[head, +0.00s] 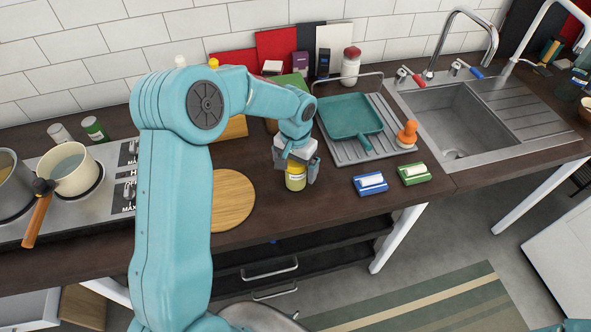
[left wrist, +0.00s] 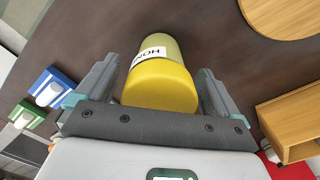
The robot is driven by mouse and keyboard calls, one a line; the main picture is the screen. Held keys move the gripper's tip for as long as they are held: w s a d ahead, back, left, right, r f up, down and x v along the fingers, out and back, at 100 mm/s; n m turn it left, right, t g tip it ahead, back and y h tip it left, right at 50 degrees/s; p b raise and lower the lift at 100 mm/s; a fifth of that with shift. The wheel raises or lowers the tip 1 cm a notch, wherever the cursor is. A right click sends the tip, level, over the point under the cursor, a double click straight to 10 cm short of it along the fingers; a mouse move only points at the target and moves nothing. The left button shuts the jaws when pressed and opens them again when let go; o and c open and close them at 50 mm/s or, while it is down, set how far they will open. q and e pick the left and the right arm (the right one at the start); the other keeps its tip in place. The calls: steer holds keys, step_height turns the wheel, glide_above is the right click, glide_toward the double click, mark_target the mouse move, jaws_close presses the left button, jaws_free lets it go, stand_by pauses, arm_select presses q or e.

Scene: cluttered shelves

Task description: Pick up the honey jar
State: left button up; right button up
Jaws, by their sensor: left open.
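The honey jar (head: 295,177) is a small yellow jar standing on the dark brown counter. In the left wrist view the honey jar (left wrist: 160,82) shows a yellow lid and a white label with part of the word HONEY. My left gripper (head: 298,167) comes down over it from above. In the left wrist view my left gripper (left wrist: 155,90) is open, with one finger on each side of the jar. Small gaps show between the fingers and the jar. My right gripper is not in view.
A round wooden board (head: 232,199) lies to the left of the jar. A teal pan (head: 349,115) rests on the drainer behind right. Pots (head: 72,170) stand on the hob at left.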

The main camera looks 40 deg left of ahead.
arm_select(q)
steer(key=shift+w, duration=0.15)
steer(key=c, duration=1.6)
steer(key=shift+r, duration=0.2)
steer(key=shift+c, duration=0.2)
steer(key=shift+r, duration=9.8)
